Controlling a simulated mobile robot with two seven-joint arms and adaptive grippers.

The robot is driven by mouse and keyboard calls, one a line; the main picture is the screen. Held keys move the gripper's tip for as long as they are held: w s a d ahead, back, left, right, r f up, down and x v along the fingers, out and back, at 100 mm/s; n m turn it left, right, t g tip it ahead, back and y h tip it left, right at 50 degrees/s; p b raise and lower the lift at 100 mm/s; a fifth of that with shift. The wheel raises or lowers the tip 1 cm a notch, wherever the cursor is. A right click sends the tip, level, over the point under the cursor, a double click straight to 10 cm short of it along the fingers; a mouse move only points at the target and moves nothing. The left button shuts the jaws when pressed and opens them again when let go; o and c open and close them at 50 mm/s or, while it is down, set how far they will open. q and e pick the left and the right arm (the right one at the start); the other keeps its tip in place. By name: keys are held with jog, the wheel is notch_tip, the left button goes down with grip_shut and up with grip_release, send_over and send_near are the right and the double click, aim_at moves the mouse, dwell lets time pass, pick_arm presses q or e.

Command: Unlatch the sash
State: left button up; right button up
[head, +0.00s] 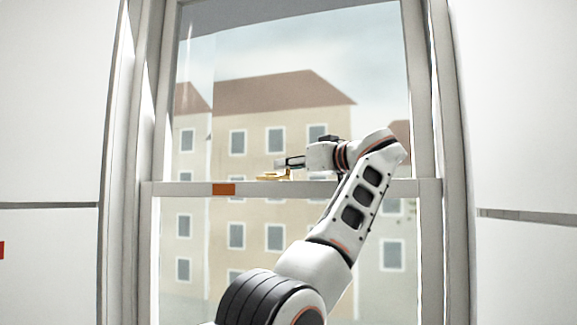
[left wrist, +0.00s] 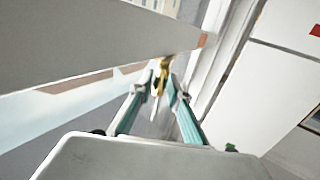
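The sash window's meeting rail (head: 380,187) runs across the head view, with a small gold latch (head: 272,177) on top of it near the middle. My left gripper (head: 283,162) is at the latch, just above the rail, reaching in from the right. In the left wrist view the two teal fingers of my left gripper (left wrist: 163,88) come close together at their tips with a gap between them. The gold latch (left wrist: 164,66) shows at this gap. Whether the fingers touch it is unclear. My right gripper is not in view.
An orange patch (head: 223,189) is on the rail left of the latch. The window frame (head: 455,150) stands at both sides, with white wall panels (head: 520,110) beyond. Buildings show through the glass.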

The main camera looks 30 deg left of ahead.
pick_arm(q)
jog(key=shift+o, duration=0.3)
dwell(0.5)
jog(key=shift+s+a+f+m+t+h, duration=0.15)
jog(key=shift+s+m+t+h, duration=0.2)
jog(key=shift+m+t, duration=0.35)
